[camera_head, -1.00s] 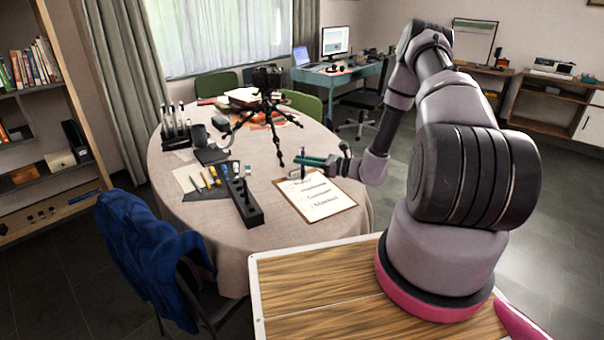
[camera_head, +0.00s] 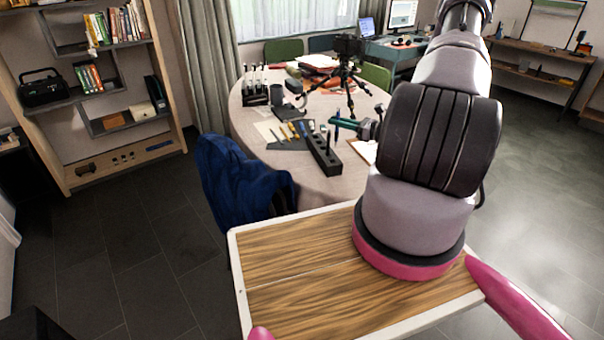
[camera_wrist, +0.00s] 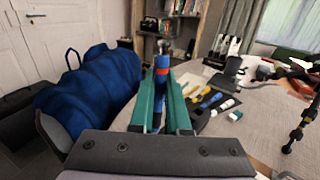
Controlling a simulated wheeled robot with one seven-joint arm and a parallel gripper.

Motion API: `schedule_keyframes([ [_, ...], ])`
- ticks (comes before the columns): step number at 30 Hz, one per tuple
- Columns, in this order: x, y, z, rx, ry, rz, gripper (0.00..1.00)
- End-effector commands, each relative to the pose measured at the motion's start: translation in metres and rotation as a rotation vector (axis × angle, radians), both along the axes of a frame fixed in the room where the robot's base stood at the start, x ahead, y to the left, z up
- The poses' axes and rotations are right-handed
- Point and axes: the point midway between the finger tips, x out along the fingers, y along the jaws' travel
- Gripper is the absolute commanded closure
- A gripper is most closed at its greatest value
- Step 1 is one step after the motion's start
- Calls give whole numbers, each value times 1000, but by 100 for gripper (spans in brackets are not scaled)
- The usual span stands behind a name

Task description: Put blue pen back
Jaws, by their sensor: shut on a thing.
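My gripper (camera_head: 340,123), with green fingers, is shut on an upright blue pen (camera_wrist: 163,48) with an orange-red band. In the wrist view the pen stands between the fingertips, its lower part partly hidden by them. In the head view my gripper is over the round table, just beyond and right of a long black block holder (camera_head: 328,160). The holder has a row of holes, and a few small items stand at its far end. The pen looks raised above the table, apart from the holder.
A clipboard (camera_head: 362,149) lies right of the holder, partly hidden by my arm. Yellow and blue markers (camera_head: 292,131) lie on a dark mat to the left. A tripod (camera_head: 348,80) stands behind. A chair with a blue jacket (camera_head: 238,175) is at the table's near left.

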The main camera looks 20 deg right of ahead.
Motion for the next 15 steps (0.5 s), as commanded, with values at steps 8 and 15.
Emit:
schedule_keyframes([
  [8,-2,-4,-46,2,2,-7,100],
  [15,-2,-4,-65,1,1,-6,100],
])
